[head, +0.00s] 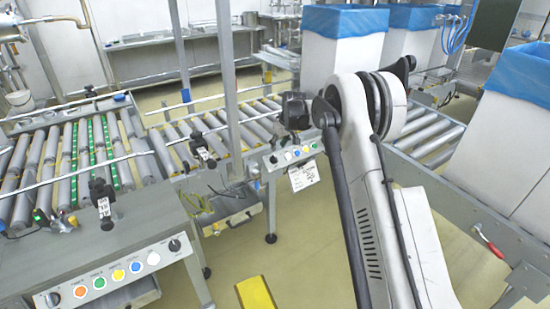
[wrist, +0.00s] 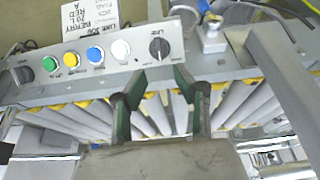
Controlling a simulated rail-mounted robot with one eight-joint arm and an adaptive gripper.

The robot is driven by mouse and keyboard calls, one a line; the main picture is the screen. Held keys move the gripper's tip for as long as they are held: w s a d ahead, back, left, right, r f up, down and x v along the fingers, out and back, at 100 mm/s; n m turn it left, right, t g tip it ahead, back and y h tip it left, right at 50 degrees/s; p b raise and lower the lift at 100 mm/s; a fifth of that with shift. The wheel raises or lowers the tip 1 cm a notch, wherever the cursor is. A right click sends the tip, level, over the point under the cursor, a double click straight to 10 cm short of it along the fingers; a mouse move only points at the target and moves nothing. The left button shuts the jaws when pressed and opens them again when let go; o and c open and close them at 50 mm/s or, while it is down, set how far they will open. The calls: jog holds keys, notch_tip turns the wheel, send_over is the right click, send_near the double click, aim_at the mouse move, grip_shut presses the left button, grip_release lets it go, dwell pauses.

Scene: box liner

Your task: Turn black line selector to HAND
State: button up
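The control panel (wrist: 105,62) spans the upper left of the wrist view. A black line selector knob (wrist: 159,48) sits at its right end, with a pale pointer mark; its setting is too small to read. Another black knob (wrist: 23,74) is at the left end. Green (wrist: 49,64), yellow (wrist: 71,58), blue (wrist: 95,54) and white (wrist: 120,48) buttons lie between them. My gripper (wrist: 160,78) is open and empty, its fingers apart just below the right knob in the picture, not gripping it. In the head view my gripper (head: 294,110) is above the farther panel (head: 291,155), partly hidden by my arm.
A paper label (head: 304,176) hangs under that panel. A nearer console (head: 120,268) has its own buttons and black knobs. Roller conveyors (head: 215,125) run behind. White bins with blue liners (head: 345,20) stand at the back right. A metal post (head: 229,80) rises left of my gripper.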

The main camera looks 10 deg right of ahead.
aim_at(275, 156)
jog(key=b+x, duration=0.1)
jog(key=x, duration=0.6)
jog(key=shift+f, duration=0.2)
grip_shut()
